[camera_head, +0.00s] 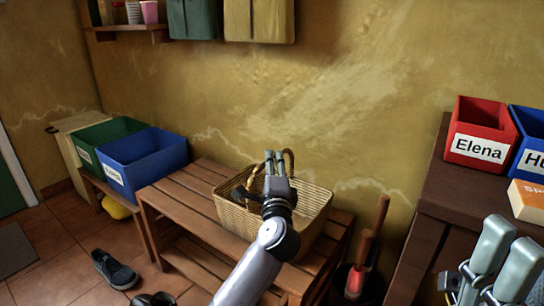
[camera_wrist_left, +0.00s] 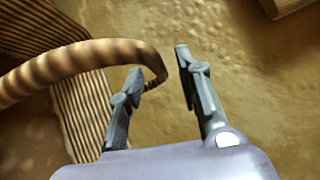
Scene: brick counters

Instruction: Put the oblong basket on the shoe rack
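The oblong wicker basket (camera_head: 312,215) appears to sit on the top slats of the wooden shoe rack (camera_head: 185,205), toward its right end. It has looped handles; one handle (camera_wrist_left: 85,62) crosses the left wrist view and passes behind a finger. My left gripper (camera_head: 275,158) is above the basket, beside a handle. In the left wrist view its fingers (camera_wrist_left: 160,60) are apart, with the end of the handle showing between them; I cannot tell if they touch it. My arm hides part of the basket. My right gripper (camera_head: 508,238) is open and empty at the lower right.
Green (camera_head: 110,130) and blue (camera_head: 150,158) bins stand on a low bench at left. A dark cabinet (camera_head: 440,190) at right holds a red bin (camera_head: 482,128). Wooden-handled tools (camera_head: 365,250) stand by the rack. Shoes (camera_head: 113,268) lie on the floor.

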